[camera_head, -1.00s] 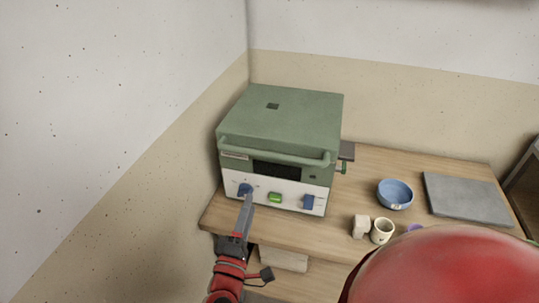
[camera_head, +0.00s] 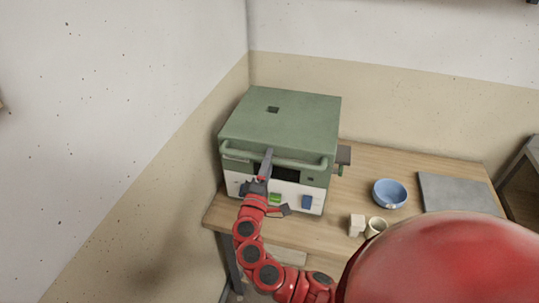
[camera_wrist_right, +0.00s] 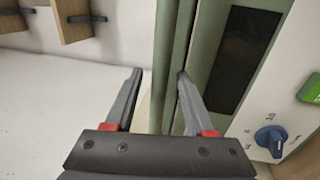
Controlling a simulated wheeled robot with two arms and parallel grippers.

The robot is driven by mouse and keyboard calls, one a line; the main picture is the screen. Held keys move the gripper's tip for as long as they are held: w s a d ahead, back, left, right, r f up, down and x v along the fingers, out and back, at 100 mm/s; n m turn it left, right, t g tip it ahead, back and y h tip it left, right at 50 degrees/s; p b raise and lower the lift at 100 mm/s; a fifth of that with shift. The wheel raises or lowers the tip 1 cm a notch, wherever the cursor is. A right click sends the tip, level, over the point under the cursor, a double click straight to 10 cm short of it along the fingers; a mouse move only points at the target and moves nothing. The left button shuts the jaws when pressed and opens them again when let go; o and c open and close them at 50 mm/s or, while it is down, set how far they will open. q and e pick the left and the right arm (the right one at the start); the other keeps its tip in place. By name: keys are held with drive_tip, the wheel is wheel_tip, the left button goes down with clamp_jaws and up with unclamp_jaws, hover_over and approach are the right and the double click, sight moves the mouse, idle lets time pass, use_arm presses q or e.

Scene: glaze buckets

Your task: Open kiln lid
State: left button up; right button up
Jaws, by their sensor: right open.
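The green kiln (camera_head: 284,118) stands on a wooden table with its lid shut. A long green bar handle (camera_head: 305,163) runs across the lid's front edge. My right gripper (camera_head: 267,158) is at this handle, left of its middle. In the right wrist view my right gripper (camera_wrist_right: 160,77) is open, and a green upright bar (camera_wrist_right: 168,50), apparently the handle, shows between its fingertips. I cannot tell whether a finger touches it. The white control panel (camera_head: 290,193) is below, with a green button and blue knobs. My left gripper is out of view.
On the table (camera_head: 350,180), right of the kiln, are a blue bowl (camera_head: 390,194), a cream cup (camera_head: 376,227), a small pale block (camera_head: 357,224) and a grey slab (camera_head: 457,193). A wall stands close on the left. A large red rounded shape covers the lower right.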

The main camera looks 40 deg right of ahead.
drive_tip(key=shift+w+d, duration=0.35)
drive_tip(key=shift+d, duration=0.05)
clamp_jaws()
idle(1.3)
